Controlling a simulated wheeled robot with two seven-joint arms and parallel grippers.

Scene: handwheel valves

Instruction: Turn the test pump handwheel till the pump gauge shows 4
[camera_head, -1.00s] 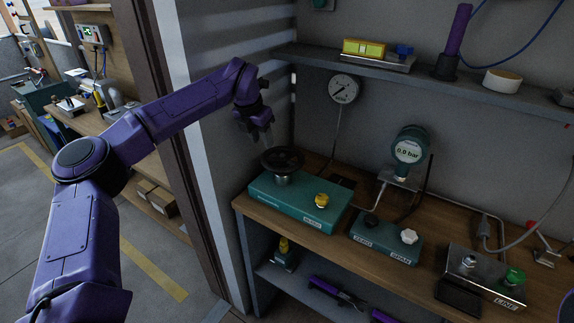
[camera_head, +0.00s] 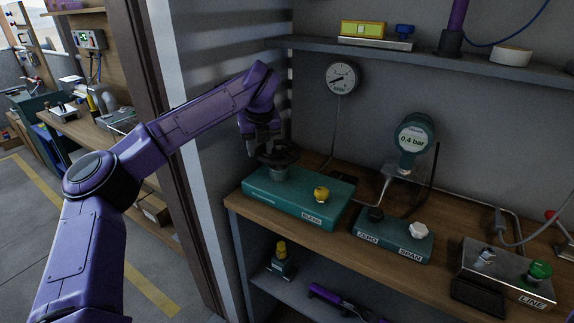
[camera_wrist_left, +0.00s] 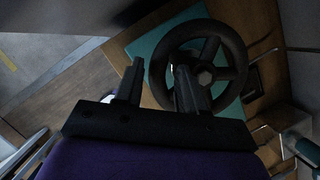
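The dark handwheel (camera_head: 278,154) sits on the left end of a teal pump box (camera_head: 300,203). It also shows in the left wrist view (camera_wrist_left: 238,52), with spokes and a hub. My left gripper (camera_head: 262,146) is at the wheel's left side. In the left wrist view its fingers (camera_wrist_left: 158,68) are apart, one outside the rim and one over the wheel's inside. Contact cannot be told. My right gripper is out of view.
A yellow knob (camera_head: 321,193) stands on the pump box. To its right are a teal ZERO/SPAN box (camera_head: 393,240) and a metal LINE box (camera_head: 507,272) with a green knob. A shelf (camera_head: 450,67) runs above, and a wall stands close left of the wheel.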

